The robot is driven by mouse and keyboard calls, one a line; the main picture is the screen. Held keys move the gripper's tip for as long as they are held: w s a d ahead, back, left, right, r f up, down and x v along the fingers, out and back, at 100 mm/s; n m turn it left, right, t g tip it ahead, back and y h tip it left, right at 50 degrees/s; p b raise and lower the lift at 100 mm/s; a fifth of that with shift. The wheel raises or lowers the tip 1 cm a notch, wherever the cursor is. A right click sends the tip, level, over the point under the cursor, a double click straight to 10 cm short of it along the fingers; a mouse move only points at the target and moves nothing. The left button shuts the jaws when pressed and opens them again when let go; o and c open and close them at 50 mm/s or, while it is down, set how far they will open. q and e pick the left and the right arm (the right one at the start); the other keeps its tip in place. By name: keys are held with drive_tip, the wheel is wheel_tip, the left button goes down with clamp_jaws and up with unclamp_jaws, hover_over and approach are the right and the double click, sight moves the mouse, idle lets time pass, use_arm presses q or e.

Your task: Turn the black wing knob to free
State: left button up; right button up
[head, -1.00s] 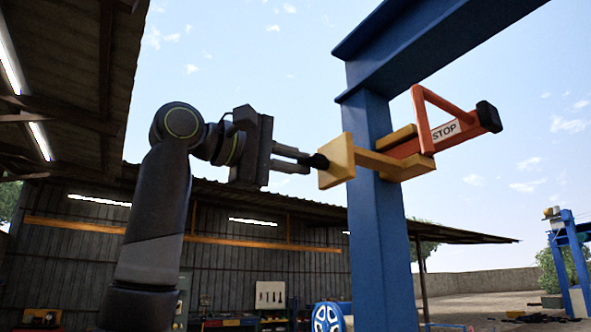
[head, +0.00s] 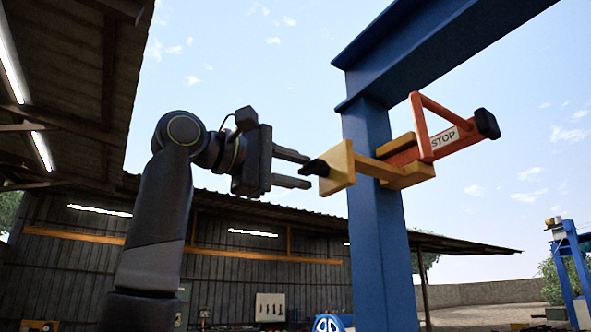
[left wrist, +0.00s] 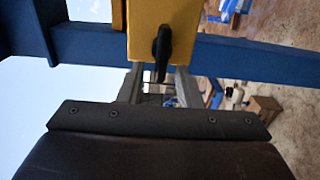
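The black wing knob (head: 314,167) sticks out to the left from a yellow plate (head: 338,167) on the blue post. In the left wrist view the knob (left wrist: 162,52) lies long side up and down on the yellow plate (left wrist: 182,20). My right gripper is not in view.
A blue post (head: 370,230) and beam (head: 420,40) stand behind the plate. An orange STOP handle (head: 440,140) with a black end sits on a yellow bracket (head: 405,175) to the right. A shed stands behind; open air surrounds my left gripper.

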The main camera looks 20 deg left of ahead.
use_arm(q)
drive_tip(key=shift+s+a+f+b, duration=0.1)
drive_tip(key=shift+s+a+b, duration=0.25)
drive_tip(key=shift+s, duration=0.05)
drive_tip(key=b+v, duration=0.4)
drive_tip(key=v, duration=1.2)
drive_tip(key=shift+s+a+b, duration=0.15)
drive_tip(key=shift+s+b, duration=0.05)
drive_tip(key=shift+b, duration=0.2)
